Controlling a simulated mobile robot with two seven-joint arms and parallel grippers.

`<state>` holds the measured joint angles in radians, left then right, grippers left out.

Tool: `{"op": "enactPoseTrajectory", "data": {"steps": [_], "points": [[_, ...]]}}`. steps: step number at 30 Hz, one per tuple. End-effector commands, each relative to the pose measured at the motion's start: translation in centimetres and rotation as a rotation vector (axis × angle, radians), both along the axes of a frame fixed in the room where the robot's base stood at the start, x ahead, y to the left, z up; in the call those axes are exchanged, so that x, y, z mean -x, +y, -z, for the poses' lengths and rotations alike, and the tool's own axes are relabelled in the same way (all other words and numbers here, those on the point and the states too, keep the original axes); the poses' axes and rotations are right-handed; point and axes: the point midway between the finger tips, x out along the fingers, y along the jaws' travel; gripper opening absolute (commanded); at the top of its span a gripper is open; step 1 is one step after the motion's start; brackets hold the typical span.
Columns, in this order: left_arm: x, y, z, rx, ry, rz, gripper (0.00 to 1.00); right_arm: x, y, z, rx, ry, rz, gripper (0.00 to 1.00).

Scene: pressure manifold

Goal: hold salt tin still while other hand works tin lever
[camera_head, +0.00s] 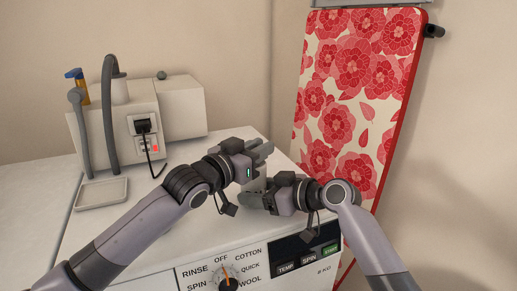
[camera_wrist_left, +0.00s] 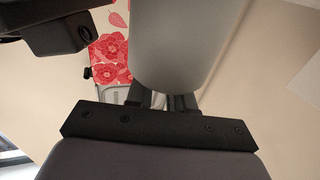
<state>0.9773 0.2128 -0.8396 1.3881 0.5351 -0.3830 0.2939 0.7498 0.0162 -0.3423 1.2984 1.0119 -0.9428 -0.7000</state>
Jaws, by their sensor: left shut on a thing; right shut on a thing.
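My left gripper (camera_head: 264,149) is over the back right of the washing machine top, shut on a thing. A smooth grey rounded body (camera_wrist_left: 188,45), apparently the salt tin, fills the space between its fingers in the left wrist view. In the head view a small grey part (camera_head: 255,184) shows between my two grippers. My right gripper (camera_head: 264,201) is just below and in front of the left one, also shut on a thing. What it grips is mostly hidden by the grippers; I cannot make out the tin lever.
The white washing machine (camera_head: 135,240) has a dial (camera_head: 228,281) on its front. A white box with a plugged-in socket (camera_head: 147,128) and hoses stands at the back left, behind a shallow tray (camera_head: 101,193). A red floral ironing board (camera_head: 352,90) leans close on the right.

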Motion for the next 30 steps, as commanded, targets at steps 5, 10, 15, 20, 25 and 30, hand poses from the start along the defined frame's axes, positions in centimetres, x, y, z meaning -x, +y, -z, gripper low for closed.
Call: {"op": "enactPoseTrajectory", "data": {"steps": [5, 10, 15, 20, 25, 30], "points": [[0.21, -0.39, -0.08, 0.004, -0.001, -0.049, 0.00, 0.03, 0.06, 0.03, 0.001, 0.000, -0.001, 0.46], [0.06, -0.07, -0.05, 0.004, 0.001, -0.094, 0.00, 0.04, 0.08, 0.02, 0.001, 0.000, -0.002, 0.46], [-0.04, 0.16, 0.01, 0.002, 0.003, -0.107, 0.00, 0.04, 0.08, 0.01, 0.001, 0.000, -0.002, 0.46], [-0.07, 0.20, 0.03, 0.000, 0.003, -0.108, 0.00, 0.04, 0.07, 0.01, 0.001, 0.000, -0.001, 0.46], [-0.09, 0.24, 0.03, 0.000, 0.003, -0.108, 0.45, 0.03, 0.06, 0.00, 0.000, -0.001, -0.001, 0.46], [-0.10, 0.24, 0.02, 0.000, 0.003, -0.108, 0.45, 0.02, 0.06, -0.01, 0.000, -0.001, -0.001, 0.46]]}}
